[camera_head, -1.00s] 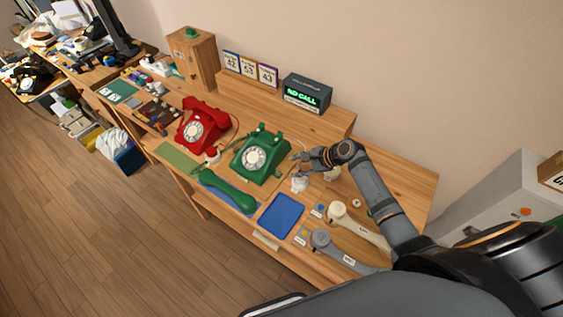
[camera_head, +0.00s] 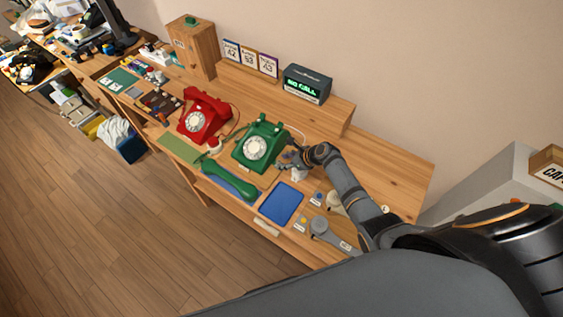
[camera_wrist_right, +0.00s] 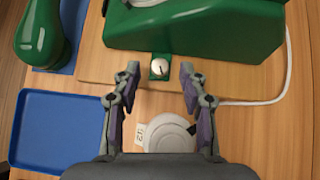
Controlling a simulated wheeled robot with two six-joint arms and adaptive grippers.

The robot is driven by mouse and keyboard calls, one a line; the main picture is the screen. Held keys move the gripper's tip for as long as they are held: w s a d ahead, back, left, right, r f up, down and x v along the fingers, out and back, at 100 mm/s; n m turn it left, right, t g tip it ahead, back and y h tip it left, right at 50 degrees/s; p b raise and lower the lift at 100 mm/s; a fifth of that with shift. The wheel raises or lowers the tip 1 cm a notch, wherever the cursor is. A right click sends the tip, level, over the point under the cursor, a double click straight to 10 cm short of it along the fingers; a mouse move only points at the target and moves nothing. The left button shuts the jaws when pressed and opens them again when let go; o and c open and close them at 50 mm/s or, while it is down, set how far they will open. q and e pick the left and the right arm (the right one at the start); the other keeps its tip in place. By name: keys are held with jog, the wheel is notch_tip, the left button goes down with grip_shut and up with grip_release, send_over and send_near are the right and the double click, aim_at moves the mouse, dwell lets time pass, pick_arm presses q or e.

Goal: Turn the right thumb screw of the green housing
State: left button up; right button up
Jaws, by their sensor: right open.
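The green housing (camera_head: 262,145) is a dial phone with a white dial, standing on the wooden desk. In the right wrist view its green side (camera_wrist_right: 200,32) fills the top. A round silver thumb screw (camera_wrist_right: 160,67) on a green mount sits at the base of that side. My right gripper (camera_wrist_right: 158,75) is open, with one finger on each side of the screw and clear space between them and it. In the head view my right gripper (camera_head: 287,158) is close to the right side of the green phone. My left gripper is not in view.
A green handset (camera_head: 228,183) lies in front of the phone, beside a blue tray (camera_head: 281,203). A white round part (camera_wrist_right: 168,132) lies below the fingers in the wrist view. A red phone (camera_head: 204,115) stands to the left. A white cord (camera_wrist_right: 262,100) runs at right.

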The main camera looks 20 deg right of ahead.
jog(key=shift+x, duration=0.75)
grip_shut()
